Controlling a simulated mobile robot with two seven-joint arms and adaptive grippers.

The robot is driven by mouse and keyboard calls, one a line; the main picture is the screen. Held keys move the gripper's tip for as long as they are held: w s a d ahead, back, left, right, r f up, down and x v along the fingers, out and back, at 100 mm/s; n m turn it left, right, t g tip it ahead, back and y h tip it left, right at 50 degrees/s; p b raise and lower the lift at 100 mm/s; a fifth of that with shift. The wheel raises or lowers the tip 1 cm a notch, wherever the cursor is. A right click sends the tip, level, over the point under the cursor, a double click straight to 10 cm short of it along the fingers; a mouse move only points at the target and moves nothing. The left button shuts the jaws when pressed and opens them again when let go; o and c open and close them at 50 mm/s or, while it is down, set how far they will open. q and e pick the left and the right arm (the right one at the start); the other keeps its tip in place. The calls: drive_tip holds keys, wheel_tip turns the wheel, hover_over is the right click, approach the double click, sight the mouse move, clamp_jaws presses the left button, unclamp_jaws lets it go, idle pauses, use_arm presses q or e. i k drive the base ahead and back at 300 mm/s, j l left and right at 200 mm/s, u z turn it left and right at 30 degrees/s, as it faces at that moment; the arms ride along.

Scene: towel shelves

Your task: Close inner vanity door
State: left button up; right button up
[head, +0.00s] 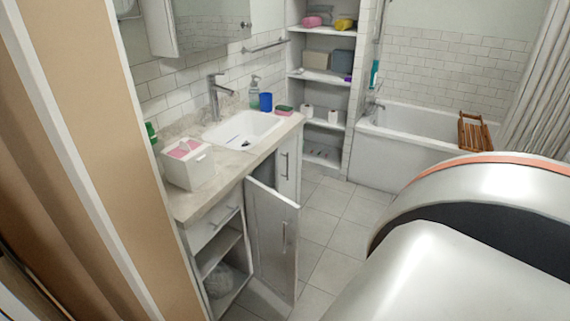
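The white vanity (193,207) stands left of centre under a pale countertop with a sink (240,130). Its inner door (271,236) is swung open and sticks out into the room, with a vertical bar handle (284,236) on it. The open compartment to its left shows a shelf (219,247) and a pale round item at the bottom. A second door (288,165) further back looks closed. A large part of my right arm fills the lower right. Neither gripper is in view.
A tan door edge or wall (75,120) blocks the left side. Tiled floor (330,225) is free right of the open door. The bathtub (400,150) and towel shelves (322,77) stand at the back. A white box (187,168) sits on the countertop.

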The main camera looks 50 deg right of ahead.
sight(273, 219)
drive_tip(key=j+z, duration=0.2)
drive_tip(key=z, duration=0.25)
drive_tip(key=k+j+z, duration=0.1)
drive_tip(key=z, duration=0.35)
drive_tip(key=j+z, duration=0.2)
drive_tip(key=z, duration=0.25)
drive_tip(key=i+j+z, duration=0.1)
drive_tip(key=j+z, duration=0.5)
drive_tip(key=i+l, duration=0.05)
drive_tip(key=l, duration=0.05)
